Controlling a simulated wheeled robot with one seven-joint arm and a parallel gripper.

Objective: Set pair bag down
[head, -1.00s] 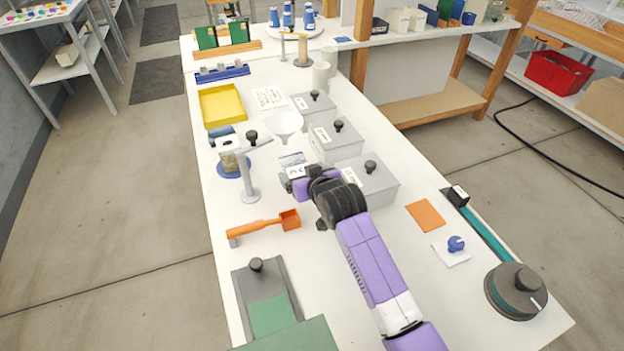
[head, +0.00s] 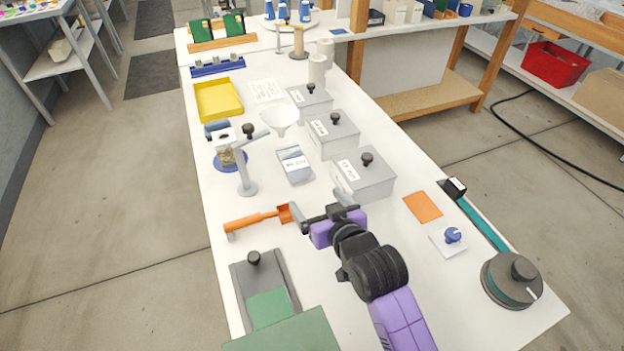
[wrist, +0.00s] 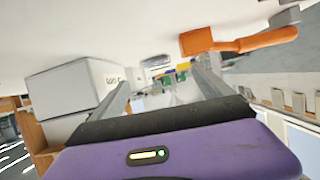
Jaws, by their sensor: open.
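The pair bag (head: 295,166) is a small pale bag with a blue-grey part and a white label with writing. It lies flat on the white bench in the head view, left of the grey lidded boxes and below the white funnel. My gripper (head: 319,204) is open and empty, apart from the bag and on the near side of it. In the wrist view, the two grey fingers (wrist: 163,92) are spread wide with nothing clamped between them. I cannot clearly make out the bag in that view.
An orange scoop (head: 258,218) lies just left of my gripper, and also shows in the wrist view (wrist: 235,41). Grey boxes (head: 364,178) stand to the right. A small press-like stand (head: 245,175) is left of the bag. A grey-green fixture (head: 265,290) is nearer.

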